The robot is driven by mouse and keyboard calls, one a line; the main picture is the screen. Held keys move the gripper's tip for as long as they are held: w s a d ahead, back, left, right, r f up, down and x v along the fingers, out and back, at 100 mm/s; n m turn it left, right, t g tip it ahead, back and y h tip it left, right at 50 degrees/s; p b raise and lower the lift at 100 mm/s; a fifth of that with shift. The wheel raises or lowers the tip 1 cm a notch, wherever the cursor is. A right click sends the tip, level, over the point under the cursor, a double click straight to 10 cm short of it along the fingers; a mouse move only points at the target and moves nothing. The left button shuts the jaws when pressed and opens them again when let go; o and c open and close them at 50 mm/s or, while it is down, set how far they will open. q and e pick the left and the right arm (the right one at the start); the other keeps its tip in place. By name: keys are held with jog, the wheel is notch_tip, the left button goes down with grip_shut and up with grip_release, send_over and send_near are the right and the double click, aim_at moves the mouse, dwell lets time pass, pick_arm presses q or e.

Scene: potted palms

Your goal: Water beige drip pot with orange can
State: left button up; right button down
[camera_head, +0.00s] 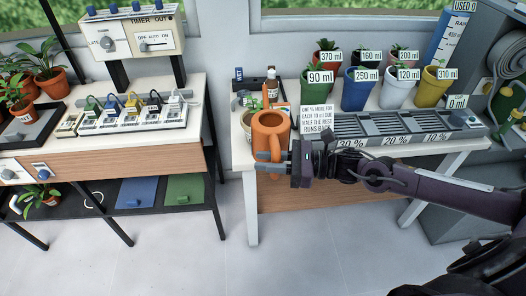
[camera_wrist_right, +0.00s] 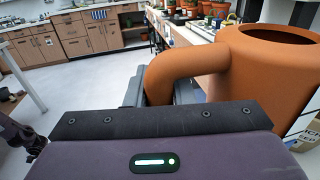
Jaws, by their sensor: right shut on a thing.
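The orange can (camera_head: 270,132) is upright at the left end of the right-hand table, over its front edge. My right gripper (camera_head: 288,162) is shut on its handle, which also shows in the right wrist view (camera_wrist_right: 165,75) beside the can's body (camera_wrist_right: 265,75). Whether the can touches the table is hidden. Labelled pots stand behind the slotted tray: green (camera_head: 320,88), blue (camera_head: 356,93), off-white (camera_head: 396,92) and yellow (camera_head: 432,90). The off-white one, marked 120 ml, is the palest; I cannot tell if it is the beige drip pot. My left gripper is out of view.
The slotted tray (camera_head: 385,127) carries labels of 30 %, 20 % and 10 %. A text sign (camera_head: 316,118) stands just right of the can. A brown bottle (camera_head: 272,85) is behind it. The left table holds a switch strip (camera_head: 135,117) and a timer box (camera_head: 135,38). Floor between tables is clear.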

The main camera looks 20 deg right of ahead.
jog(key=shift+s+f+m, duration=0.15)
jog(key=shift+f+m, duration=0.5)
jog(key=shift+f, duration=0.3)
jog(key=shift+s+f+m, duration=0.1)
jog(key=shift+f+m, duration=0.55)
jog(key=shift+f, duration=0.3)
jog(key=shift+r, duration=0.1)
jog(key=shift+r, duration=0.4)
jog(key=shift+r+m+p, duration=0.4)
jog(key=shift+r+p, duration=0.05)
jog(key=shift+r, duration=0.05)
